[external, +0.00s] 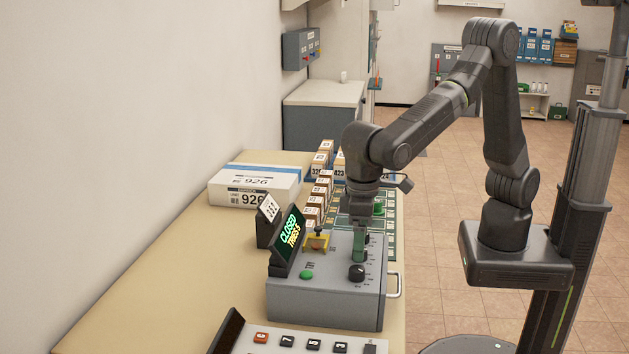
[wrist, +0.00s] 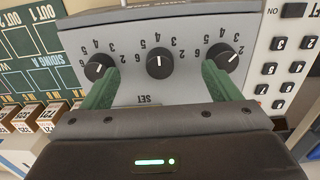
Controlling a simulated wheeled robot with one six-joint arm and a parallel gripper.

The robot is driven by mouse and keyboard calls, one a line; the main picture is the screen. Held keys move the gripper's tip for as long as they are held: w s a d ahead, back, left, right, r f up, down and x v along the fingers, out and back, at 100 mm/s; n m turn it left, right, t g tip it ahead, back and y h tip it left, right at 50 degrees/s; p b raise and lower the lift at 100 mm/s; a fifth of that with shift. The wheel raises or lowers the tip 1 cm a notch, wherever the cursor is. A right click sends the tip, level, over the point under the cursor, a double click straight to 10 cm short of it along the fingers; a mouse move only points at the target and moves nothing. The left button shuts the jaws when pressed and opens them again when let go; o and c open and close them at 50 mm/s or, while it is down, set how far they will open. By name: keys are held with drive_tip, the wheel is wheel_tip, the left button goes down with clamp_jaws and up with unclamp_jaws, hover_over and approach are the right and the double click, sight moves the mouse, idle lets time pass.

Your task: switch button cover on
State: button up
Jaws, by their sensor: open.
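A grey control box (external: 325,310) stands on the table in the external view. On its top are a small yellow part with a dark top (external: 317,242), possibly the button cover, and a green button (external: 306,275). I cannot tell the yellow part's exact state. My gripper (external: 359,250) points down over the right side of the box, to the right of the yellow part. In the wrist view its green fingers (wrist: 160,78) are apart with nothing held. Three black knobs, the middle one (wrist: 159,63) between the fingers, show there; the yellow part does not.
A dark display (external: 289,240) reading "CLOSED TRIES 5" stands at the box's left edge. A keypad panel (external: 300,343) lies in front. A white parcel (external: 254,186) and several small numbered boxes (external: 321,178) stand behind. The table's left part is clear.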

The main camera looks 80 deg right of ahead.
drive_tip(key=c, duration=0.7)
drive_tip(key=shift+w+d+r+n, duration=0.1)
drive_tip(key=shift+w+r+n, duration=0.3)
drive_tip(key=c, duration=0.7)
drive_tip(key=w+d+r+n+y, duration=0.1)
drive_tip(key=w+r+n, duration=0.2)
drive_tip(key=w+d+r+n+t+y+p, duration=0.1)
drive_tip(key=w+r+n, duration=0.2)
drive_tip(key=n, duration=0.1)
drive_tip(key=w+d+r+n+y, duration=0.1)
drive_tip(key=w+r+n, duration=0.2)
drive_tip(key=shift+w+d+r+n+t+p, duration=0.1)
drive_tip(key=shift+d+r+n+t+p, duration=0.15)
drive_tip(key=shift+r+n+t+p, duration=0.1)
clamp_jaws()
drive_tip(key=shift+w+d+r+n+y, duration=0.2)
drive_tip(key=shift+w+r+n+y, duration=0.25)
drive_tip(key=shift+n, duration=0.1)
